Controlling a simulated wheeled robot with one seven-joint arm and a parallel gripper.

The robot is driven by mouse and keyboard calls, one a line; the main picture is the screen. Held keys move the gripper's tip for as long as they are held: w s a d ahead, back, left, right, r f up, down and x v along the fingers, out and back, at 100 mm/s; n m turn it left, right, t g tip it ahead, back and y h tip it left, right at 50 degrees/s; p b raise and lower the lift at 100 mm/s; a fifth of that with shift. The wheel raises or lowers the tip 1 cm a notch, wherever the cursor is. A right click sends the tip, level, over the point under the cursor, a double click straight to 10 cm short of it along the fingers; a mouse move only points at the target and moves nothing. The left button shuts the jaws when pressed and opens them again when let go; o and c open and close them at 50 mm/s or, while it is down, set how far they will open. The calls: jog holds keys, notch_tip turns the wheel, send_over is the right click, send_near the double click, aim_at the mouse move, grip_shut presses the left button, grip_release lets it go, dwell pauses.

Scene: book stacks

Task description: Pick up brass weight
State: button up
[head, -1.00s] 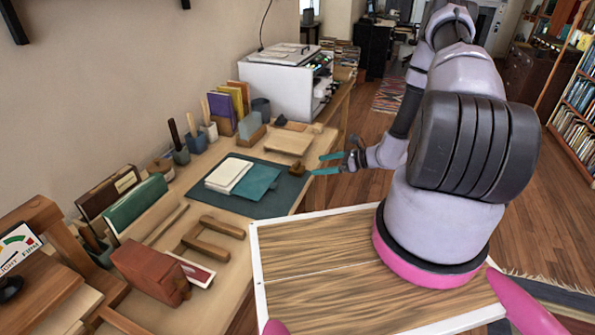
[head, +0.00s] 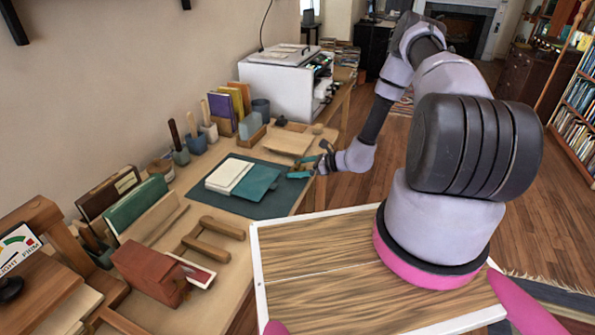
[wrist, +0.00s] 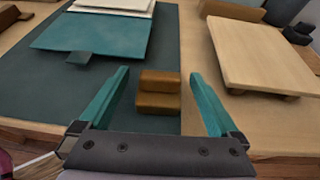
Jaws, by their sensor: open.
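The brass weight (wrist: 158,92) shows in the wrist view as a small brown-gold, two-stepped block on the right edge of the dark green desk mat (wrist: 60,95). My gripper (wrist: 160,76) is open, with one teal finger on the left of the weight and one on the right. Gaps show on both sides, and neither finger appears to touch it. In the head view my gripper (head: 300,166) is over the right end of the mat, and it mostly hides the weight.
A teal folder (head: 258,182) and a pale book (head: 229,175) lie on the mat left of my gripper. A raised wooden board (wrist: 262,55) stands close to the right finger. A white printer (head: 282,85) stands farther back. Open floor lies right of the desk.

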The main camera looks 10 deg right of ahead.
jog(key=shift+c, duration=0.3)
grip_shut()
jog(key=shift+r, duration=0.1)
